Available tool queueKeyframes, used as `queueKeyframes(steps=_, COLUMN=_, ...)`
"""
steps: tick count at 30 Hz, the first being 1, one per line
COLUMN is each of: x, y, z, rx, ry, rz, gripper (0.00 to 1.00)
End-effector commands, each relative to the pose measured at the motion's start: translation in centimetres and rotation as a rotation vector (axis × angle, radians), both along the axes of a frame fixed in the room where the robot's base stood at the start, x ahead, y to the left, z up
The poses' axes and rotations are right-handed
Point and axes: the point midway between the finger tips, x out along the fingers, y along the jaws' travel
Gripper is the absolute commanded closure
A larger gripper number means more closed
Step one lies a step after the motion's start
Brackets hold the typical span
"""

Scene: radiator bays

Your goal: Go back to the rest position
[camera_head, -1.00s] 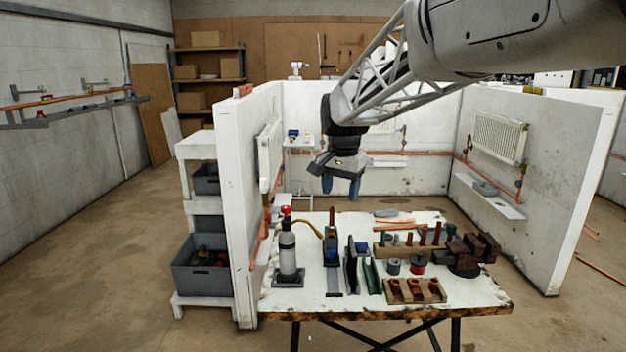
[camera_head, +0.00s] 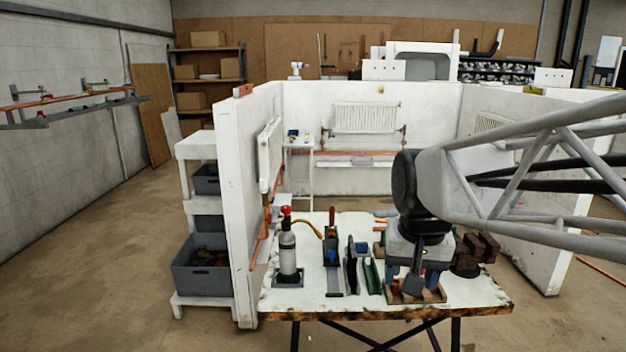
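My gripper (camera_head: 412,277) points down over the front right of the workbench (camera_head: 310,306), low above the wooden block with copper fittings (camera_head: 436,296). Its two blue fingers stand apart, so it is open. A dark grey part on my wrist covers the space between the fingers, and I see nothing held there. Whether the fingertips touch the block is unclear. My gripper and arm hide most of the fittings, the grey and red tins and much of the pipe rack.
A gas torch (camera_head: 287,254) stands at the bench's left, with upright tool holders (camera_head: 352,268) beside it. A brown vice (camera_head: 476,252) is close right of my gripper. White partition walls (camera_head: 241,200) enclose the bay. A radiator (camera_head: 365,118) hangs on the back wall.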

Motion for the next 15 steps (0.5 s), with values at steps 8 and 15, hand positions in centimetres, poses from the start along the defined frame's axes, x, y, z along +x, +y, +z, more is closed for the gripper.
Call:
queueKeyframes(steps=8, x=-7.3, y=-1.6, z=-3.4, rx=-0.023, ry=-0.025, rz=0.079, gripper=0.4)
queueKeyframes(steps=15, x=-11.7, y=-2.3, z=-5.9, rx=-0.04, ry=-0.041, rz=0.135, gripper=0.4)
